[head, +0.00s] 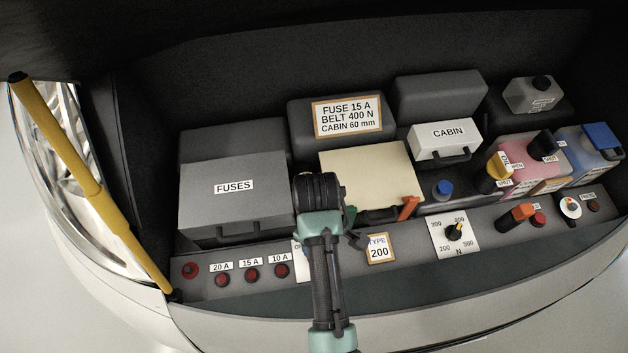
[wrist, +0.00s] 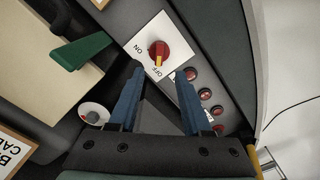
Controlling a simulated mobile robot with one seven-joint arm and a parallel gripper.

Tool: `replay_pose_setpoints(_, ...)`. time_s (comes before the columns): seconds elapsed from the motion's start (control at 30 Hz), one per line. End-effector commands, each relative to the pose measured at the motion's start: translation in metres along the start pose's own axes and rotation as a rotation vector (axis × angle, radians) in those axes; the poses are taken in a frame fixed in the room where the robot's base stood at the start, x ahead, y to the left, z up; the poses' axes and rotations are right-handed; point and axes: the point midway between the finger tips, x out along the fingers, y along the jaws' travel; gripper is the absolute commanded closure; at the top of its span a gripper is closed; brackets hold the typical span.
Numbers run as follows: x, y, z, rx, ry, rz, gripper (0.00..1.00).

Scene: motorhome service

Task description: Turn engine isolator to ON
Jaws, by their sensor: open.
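The engine isolator is a red knob (wrist: 158,52) with a yellow pointer, on a white plate (wrist: 172,35) marked ON and OFF in the wrist view. The pointer is towards the OFF label. My gripper (wrist: 160,78) is open, its two blue fingers apart and empty. The fingertips are close to the plate's OFF side, one to each side of the knob in the picture; I cannot tell the gap in depth. In the head view my arm hides the knob, and only an edge of its white plate (head: 297,247) shows.
Red buttons (head: 252,274) lie left of the isolator, also in the wrist view (wrist: 204,94). A green lever (wrist: 82,50) is near the isolator. A TYPE 200 card (head: 379,249) and a dial (head: 454,232) stand to the right. The FUSES box (head: 232,205) is behind left.

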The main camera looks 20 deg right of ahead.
Motion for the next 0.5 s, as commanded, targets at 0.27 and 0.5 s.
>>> replay_pose_setpoints(0.27,0.054,-0.001,0.000,-0.001,-0.001,-0.002,0.51)
replay_pose_setpoints(0.5,0.082,0.000,-0.001,-0.001,0.000,0.001,0.51)
